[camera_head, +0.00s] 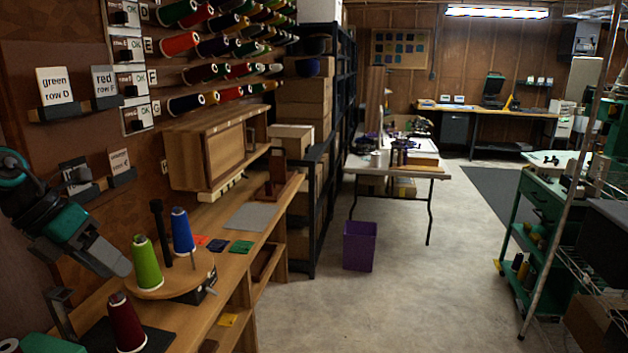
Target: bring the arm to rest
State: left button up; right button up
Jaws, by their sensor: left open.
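My left arm (40,200) comes in from the left edge, teal and dark grey, and slants down to the right beside the wall. My left gripper (118,264) is at its end, open, just left of a green thread cone (147,265). I see nothing held in it. The green cone and a blue cone (182,232) stand upright on a round wooden stand (172,284) with a dark post. A dark red cone (125,322) stands on a black mat nearer to me. My right gripper is not in view.
Rows of thread spools (210,47) hang on the wall above the wooden bench (222,262). A wooden cabinet (205,158) juts out over the bench. A purple bin (359,246), a white table (440,173) and a green cart (540,195) stand around open concrete floor.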

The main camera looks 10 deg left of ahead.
pick_arm(q)
jog(key=s+f+n+t+y, duration=0.3)
jog(key=f+n+t, duration=0.35)
jog(key=n, duration=0.65)
jog(key=s+f+n+t+y, duration=0.35)
jog(key=f+n, duration=0.55)
jog(key=n, duration=0.3)
jog(key=s+d+f+n+g+h, duration=0.1)
jog(key=s+d+f+n+g, duration=0.4)
jog(key=s+d, duration=0.35)
jog(key=s+d+f+n+g+h, duration=0.1)
jog(key=s+d+f+n+g, duration=0.4)
jog(key=s+d, duration=0.35)
jog(key=w+d+f+t+h+b, duration=0.1)
jog(key=w+d+f+t+b, duration=0.2)
jog(key=w+f+t, duration=0.4)
jog(key=shift+w+f+n+b, duration=0.3)
jog(key=shift+f+b, duration=0.6)
jog(key=shift+f, duration=1.55)
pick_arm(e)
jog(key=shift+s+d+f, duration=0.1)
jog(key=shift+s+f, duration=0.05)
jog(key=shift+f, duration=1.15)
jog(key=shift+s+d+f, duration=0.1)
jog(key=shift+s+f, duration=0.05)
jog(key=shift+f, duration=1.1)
pick_arm(q)
jog(key=shift+a+h, duration=0.1)
jog(key=shift+h, duration=0.15)
